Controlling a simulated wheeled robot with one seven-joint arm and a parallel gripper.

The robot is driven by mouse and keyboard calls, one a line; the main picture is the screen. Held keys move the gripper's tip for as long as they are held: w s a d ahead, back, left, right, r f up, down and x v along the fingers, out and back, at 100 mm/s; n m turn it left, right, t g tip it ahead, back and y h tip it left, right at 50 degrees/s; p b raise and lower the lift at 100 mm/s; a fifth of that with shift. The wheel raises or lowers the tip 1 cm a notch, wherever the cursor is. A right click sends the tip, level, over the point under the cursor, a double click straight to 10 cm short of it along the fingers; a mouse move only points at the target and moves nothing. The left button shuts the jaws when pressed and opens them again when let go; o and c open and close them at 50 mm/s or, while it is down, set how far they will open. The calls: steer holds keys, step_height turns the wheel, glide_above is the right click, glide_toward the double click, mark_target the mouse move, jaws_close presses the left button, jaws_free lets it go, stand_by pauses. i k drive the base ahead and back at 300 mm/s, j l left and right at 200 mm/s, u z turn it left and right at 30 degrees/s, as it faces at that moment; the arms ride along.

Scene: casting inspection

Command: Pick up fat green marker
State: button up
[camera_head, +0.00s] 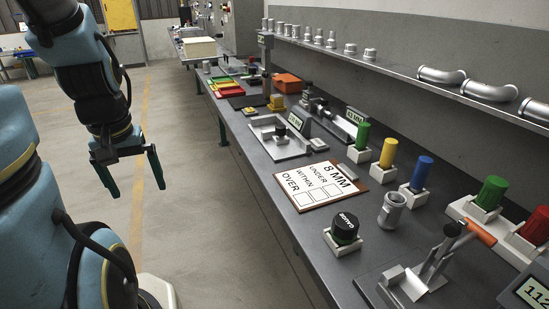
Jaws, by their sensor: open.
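A fat green marker (491,192) stands upright in a white holder at the right of the bench, in the head view. A slimmer green marker (362,135) stands in its own white holder farther back. My gripper (136,188) hangs at the left over the floor, off the bench and far from both green markers. Its two green fingers are spread apart and point down, with nothing between them.
Yellow (388,153) and blue (422,172) markers and a thick red one (537,222) stand in white holders. A clipboard (318,185), black-topped gauge (345,227), metal cup (391,210) and orange-handled clamp (478,232) occupy the bench. A shelf with pipe elbows (442,75) overhangs the back.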

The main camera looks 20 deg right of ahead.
mark_target(363, 132)
steer(key=z, duration=1.3)
steer(key=i+j+u, duration=0.15)
steer(key=i+j, duration=0.2)
steer(key=i+j+u, duration=0.15)
steer(key=i, duration=0.35)
steer(key=j, duration=0.1)
